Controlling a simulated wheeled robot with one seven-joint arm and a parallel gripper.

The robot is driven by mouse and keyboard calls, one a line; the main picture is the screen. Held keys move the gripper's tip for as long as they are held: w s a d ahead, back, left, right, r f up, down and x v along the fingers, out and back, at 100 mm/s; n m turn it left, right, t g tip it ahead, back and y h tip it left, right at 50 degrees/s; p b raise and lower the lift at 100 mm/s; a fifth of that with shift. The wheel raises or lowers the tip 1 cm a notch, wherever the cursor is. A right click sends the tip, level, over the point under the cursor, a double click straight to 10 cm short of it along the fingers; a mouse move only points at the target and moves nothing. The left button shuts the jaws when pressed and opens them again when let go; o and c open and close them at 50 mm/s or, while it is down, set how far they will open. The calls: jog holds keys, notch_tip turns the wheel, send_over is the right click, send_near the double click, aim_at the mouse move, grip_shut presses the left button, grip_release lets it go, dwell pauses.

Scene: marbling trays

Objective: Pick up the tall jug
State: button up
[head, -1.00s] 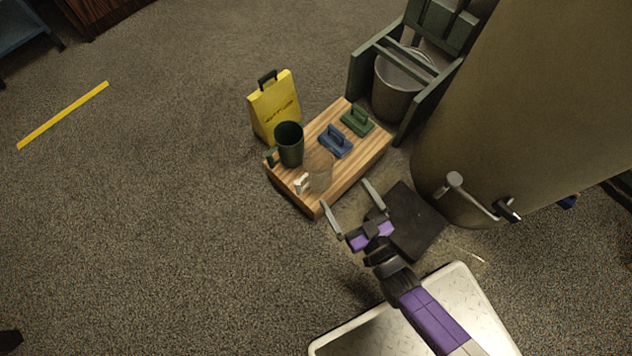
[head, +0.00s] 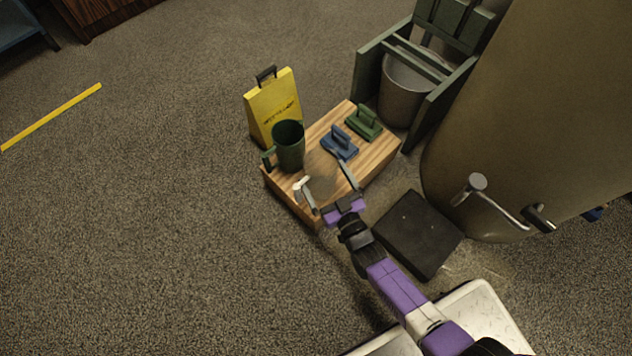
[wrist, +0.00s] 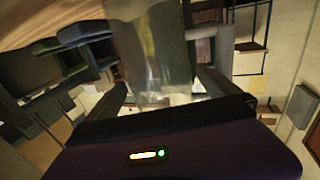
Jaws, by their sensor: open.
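A dark green jug (head: 290,148) with a side handle stands upright on the wooden block (head: 374,161), at its left end. A clear, see-through jug (head: 323,170) with a whitish handle (head: 301,188) stands beside it, nearer to me. I cannot tell for sure which of the two is the tall one. My gripper (head: 322,170) is open, with one finger on each side of the clear jug. In the wrist view the clear jug (wrist: 152,45) shows between the open fingers; contact cannot be made out.
A blue-handled block (head: 340,143) and a green-handled block (head: 364,123) sit on the wooden block. A yellow sign (head: 272,108) stands behind the green jug. A metal bucket (head: 405,88) in a green frame and a big tan cylinder (head: 500,120) are to the right.

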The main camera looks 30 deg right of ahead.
jog(key=shift+w, duration=1)
jog(key=c, duration=1.4)
jog(key=shift+c, duration=0.2)
